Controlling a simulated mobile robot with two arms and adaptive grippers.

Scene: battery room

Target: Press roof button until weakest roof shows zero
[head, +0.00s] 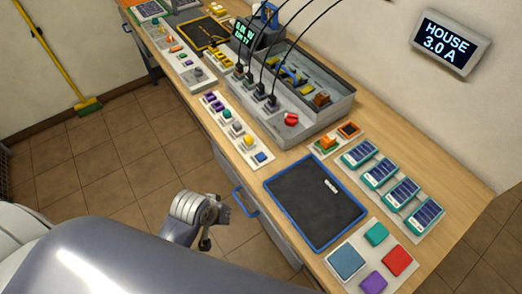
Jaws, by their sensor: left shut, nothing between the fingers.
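Several small teal solar panels (402,191) with dark blue cells lie in a row on the right of the bench; they look like roofs, but I see no numbers on them. A wall display (450,45) reads HOUSE 3.0 A. A small screen (243,34) with green text stands at the back of the bench; its text is too small to read surely. No button is legibly marked roof. My left gripper (205,244) is shut and empty, pointing down in front of the bench edge, apart from everything on it. My right gripper is not in view.
A grey tray (340,112) with black cables and a red knob (291,119) stands mid-bench. Before it lies a strip (240,143) of coloured pieces. A blue-rimmed black mat (315,200) is nearly bare. A board (345,240) carries coloured squares. A broom (62,65) leans left.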

